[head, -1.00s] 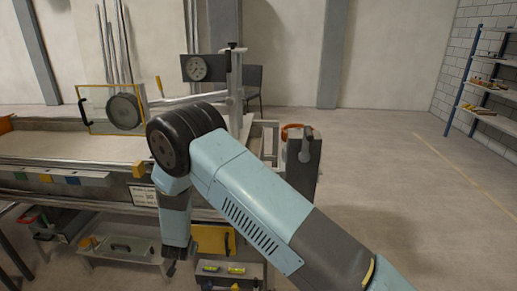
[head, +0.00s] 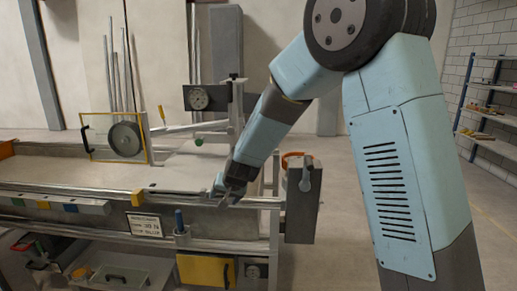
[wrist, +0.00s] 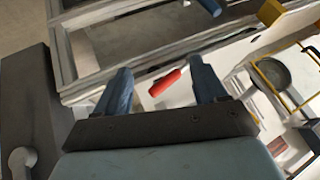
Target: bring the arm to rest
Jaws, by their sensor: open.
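My arm (head: 395,150) is bent, with its elbow high at the right in the head view and its forearm reaching down to the left. My gripper (head: 226,194) is at the right end of the sandbed, near its front rail (head: 255,202); I cannot tell whether it touches. In the wrist view, the two blue fingers of my gripper (wrist: 161,78) are spread apart with nothing held. A red handle-like piece (wrist: 165,83) appears between them, but its distance is unclear.
A grey box with a lever (head: 304,205) stands at the bed's right end, close to my forearm. Open floor lies right, before shelves (head: 490,105).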

